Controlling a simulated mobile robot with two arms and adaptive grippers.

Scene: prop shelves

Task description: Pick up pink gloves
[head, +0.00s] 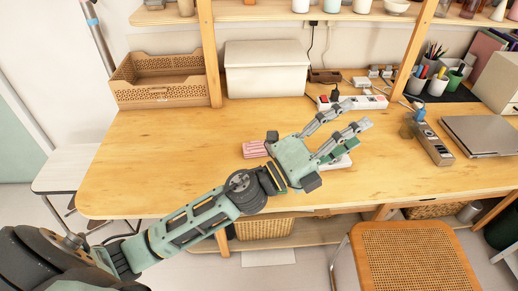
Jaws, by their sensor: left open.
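A small pink item (255,149) lies on the wooden desk, just left of my left gripper's palm. It may be the pink gloves, but its shape is too small and partly covered to be sure. My left gripper (355,115) is over the middle of the desk, with its fingers spread open and pointing right and toward the back. Nothing shows between its fingers. Its palm and wrist hide part of the desk beside the pink item. My right gripper is not in view.
The desk (150,165) is clear at the left. A wooden crate (165,92) and white box (268,82) stand at the back. A power strip (365,102) is behind my fingers. A laptop (480,135) lies at the right. A woven chair (410,260) stands in front.

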